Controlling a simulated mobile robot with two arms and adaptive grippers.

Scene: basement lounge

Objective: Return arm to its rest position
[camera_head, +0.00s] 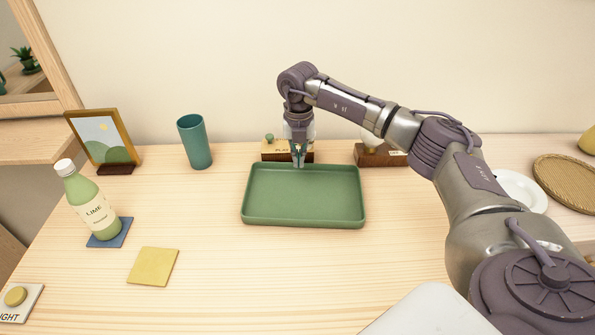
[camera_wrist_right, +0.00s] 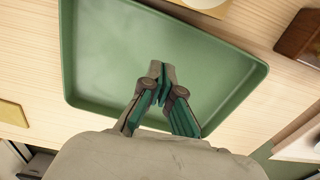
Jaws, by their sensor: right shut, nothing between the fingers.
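My right arm reaches in from the right in the head view, with its forearm extended over the table. My right gripper (camera_head: 298,158) points down above the back edge of the green tray (camera_head: 303,224). In the right wrist view the gripper (camera_wrist_right: 163,72) is shut, with its fingertips together and nothing between them. The tray (camera_wrist_right: 80,98) lies below it and looks empty. My left gripper is in neither view.
A green LIME bottle (camera_head: 90,205) stands on a blue coaster at the left. A yellow square (camera_head: 153,267), teal cup (camera_head: 195,142) and picture frame (camera_head: 103,140) are nearby. Wooden blocks (camera_head: 384,155) stand behind the tray. A white plate (camera_head: 521,190) and woven mat (camera_head: 568,184) lie right.

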